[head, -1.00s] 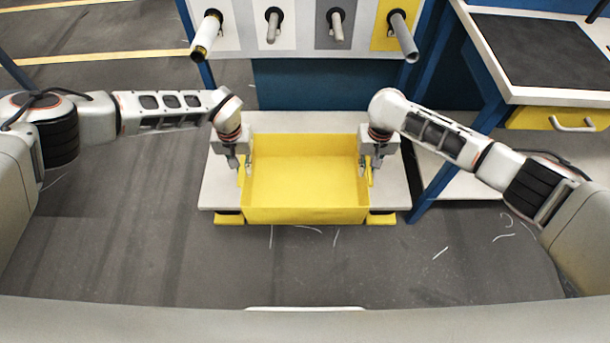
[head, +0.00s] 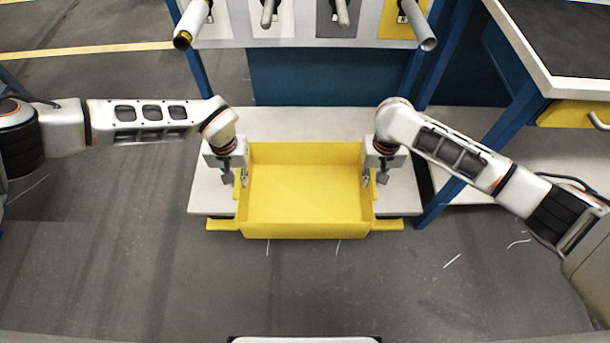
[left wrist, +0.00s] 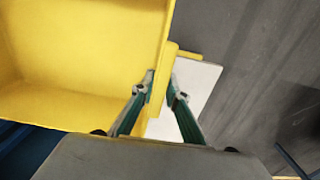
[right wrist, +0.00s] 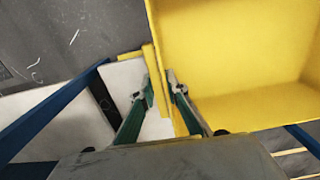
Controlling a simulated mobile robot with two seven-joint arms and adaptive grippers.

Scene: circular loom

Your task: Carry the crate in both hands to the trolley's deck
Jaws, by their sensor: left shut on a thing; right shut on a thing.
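The yellow crate (head: 305,190) is upright and looks empty. It is in front of me at the foot of a blue frame, above a low white board (head: 300,124), and its front wall reaches past the board's front edge. Whether it touches the board I cannot tell. My left gripper (head: 243,180) is shut on the crate's left side; its fingers straddle the yellow edge in the left wrist view (left wrist: 163,92). My right gripper (head: 367,181) is shut on the right side, also seen in the right wrist view (right wrist: 160,92). I cannot identify the trolley in these views.
Yellow bars (head: 222,225) stick out low beside the crate's front. A panel with several tube holders (head: 340,12) stands behind. A bench with a dark top (head: 565,40) and blue legs is at the right. The grey floor (head: 120,240) is open at the left and front.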

